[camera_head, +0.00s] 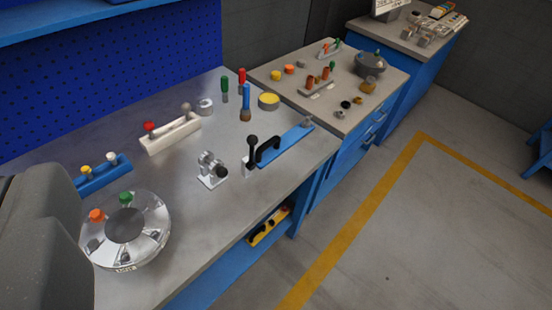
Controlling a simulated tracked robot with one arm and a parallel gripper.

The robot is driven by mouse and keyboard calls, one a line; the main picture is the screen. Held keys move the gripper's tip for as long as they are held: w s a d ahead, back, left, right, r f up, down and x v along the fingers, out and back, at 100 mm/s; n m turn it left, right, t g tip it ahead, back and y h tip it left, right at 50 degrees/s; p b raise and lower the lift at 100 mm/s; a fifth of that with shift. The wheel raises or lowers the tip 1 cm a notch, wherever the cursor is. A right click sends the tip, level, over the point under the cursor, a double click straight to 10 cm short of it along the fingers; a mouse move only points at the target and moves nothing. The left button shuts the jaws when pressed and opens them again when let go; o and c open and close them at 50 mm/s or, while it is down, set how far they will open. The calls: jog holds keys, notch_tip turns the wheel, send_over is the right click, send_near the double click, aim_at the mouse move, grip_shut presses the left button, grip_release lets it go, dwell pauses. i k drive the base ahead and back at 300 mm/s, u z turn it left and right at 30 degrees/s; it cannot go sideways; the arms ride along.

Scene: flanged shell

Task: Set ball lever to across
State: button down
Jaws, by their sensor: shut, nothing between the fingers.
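Several ball-ended levers stand on the near grey workbench, and I cannot tell for certain which is the ball lever. A black ball on an upright stem (252,143) stands beside a black handle (268,149) at the end of a blue bar (290,140). A white base (171,134) carries a red-knobbed and a grey-knobbed stem. A blue base (100,176) at left carries a yellow and a white knob. My gripper's fingers do not show; a large grey part of mine fills the lower left.
A shiny round flanged housing (152,221) with orange and green knobs stands near left. A small metal bracket (211,169) stands mid-bench. Green, red and blue-handled tools stand behind. A second bench (375,105) with parts stands beyond.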

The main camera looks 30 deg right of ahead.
aim_at(252, 140)
jog(key=u, duration=0.05)
jog(key=k, duration=0.2)
jog(key=z, duration=0.3)
jog(key=i, duration=1.35)
jog(key=u, duration=0.3)
